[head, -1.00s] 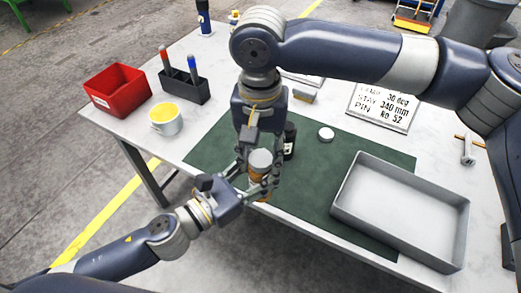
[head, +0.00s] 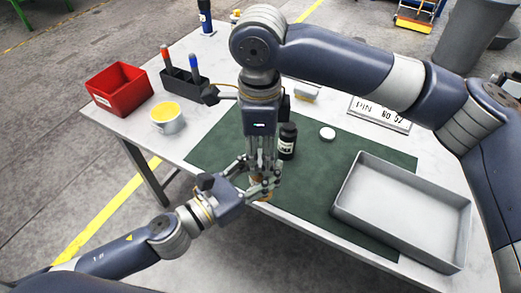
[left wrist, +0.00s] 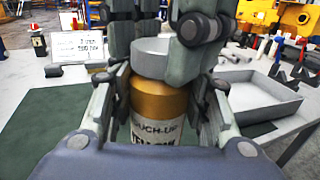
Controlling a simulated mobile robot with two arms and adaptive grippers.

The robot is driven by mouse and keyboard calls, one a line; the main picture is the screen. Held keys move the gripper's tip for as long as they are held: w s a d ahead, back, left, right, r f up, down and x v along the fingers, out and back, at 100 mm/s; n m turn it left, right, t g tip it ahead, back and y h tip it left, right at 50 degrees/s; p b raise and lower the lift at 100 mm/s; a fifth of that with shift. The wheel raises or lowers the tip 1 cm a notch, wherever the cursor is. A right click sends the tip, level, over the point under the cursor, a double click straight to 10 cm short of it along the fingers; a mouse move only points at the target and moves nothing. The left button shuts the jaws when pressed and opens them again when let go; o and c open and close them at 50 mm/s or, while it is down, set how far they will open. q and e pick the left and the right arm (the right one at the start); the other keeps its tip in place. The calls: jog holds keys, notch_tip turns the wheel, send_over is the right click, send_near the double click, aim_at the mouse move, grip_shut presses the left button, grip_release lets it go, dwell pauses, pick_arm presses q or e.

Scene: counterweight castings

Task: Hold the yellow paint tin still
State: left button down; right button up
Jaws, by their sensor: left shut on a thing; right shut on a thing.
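The yellow paint tin (left wrist: 158,101) stands upright in the left wrist view, with a gold-yellow body, a label reading "TOUCH-UP YELLOW" and a grey lid (left wrist: 150,66). My left gripper (left wrist: 162,108) is shut around the tin's body from the side, one finger on each side. My right gripper (head: 262,168) comes straight down from above and is shut on the lid; its fingers (left wrist: 165,45) also show in the left wrist view. In the head view both grippers hide most of the tin, at the mat's front edge.
A black bottle (head: 287,142) stands close right of my right gripper on the green mat (head: 320,185). A white disc (head: 327,133) lies farther right. A grey tray (head: 345,213) is at the right. A yellow-filled cup (head: 167,129), marker holder (head: 186,83) and red bin (head: 120,94) are left.

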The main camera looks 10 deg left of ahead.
jog(key=o, duration=0.7)
jog(key=shift+r, duration=2.3)
jog(key=shift+c, duration=0.4)
